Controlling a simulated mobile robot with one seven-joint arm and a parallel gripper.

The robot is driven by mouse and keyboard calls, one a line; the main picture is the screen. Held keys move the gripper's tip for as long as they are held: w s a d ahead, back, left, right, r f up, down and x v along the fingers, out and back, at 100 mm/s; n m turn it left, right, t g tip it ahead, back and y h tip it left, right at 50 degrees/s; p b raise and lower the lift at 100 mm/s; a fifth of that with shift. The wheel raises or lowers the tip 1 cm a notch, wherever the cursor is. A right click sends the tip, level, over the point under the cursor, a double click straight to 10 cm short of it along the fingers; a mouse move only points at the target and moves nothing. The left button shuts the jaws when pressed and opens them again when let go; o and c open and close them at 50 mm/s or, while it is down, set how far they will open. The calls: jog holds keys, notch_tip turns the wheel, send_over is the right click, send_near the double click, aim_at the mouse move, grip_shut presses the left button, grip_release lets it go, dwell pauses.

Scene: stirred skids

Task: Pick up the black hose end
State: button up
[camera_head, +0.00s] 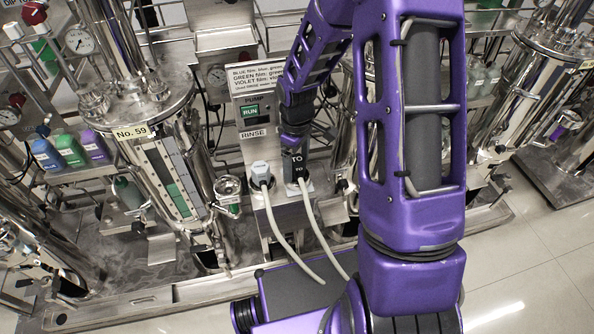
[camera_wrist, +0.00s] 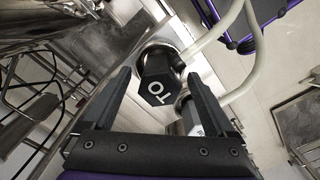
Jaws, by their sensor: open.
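The black hose end (camera_head: 293,164) is a dark fitting marked "TO" with a pale hose, standing at the small steel panel in the head view. In the wrist view the black hose end (camera_wrist: 156,86) shows its hexagonal face between my fingers. My gripper (camera_wrist: 158,73) is open, one finger on each side of it, with visible gaps; contact is not visible. In the head view my gripper (camera_head: 295,139) is just above it, partly hiding its top. A light grey hose end (camera_head: 260,171) stands to its left; in the wrist view it (camera_wrist: 186,124) is partly behind the right finger.
Pale hoses (camera_head: 280,234) curve down from both ends toward my base. A rinse panel (camera_head: 252,112) with a green RUN label rises behind. A steel vessel (camera_head: 160,160) marked No. 59 stands left, with coloured bottles (camera_head: 70,150) beyond. Open floor (camera_head: 530,260) lies right.

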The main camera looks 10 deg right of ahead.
jog(key=shift+f, duration=0.45)
jog(key=shift+c, duration=0.2)
grip_shut()
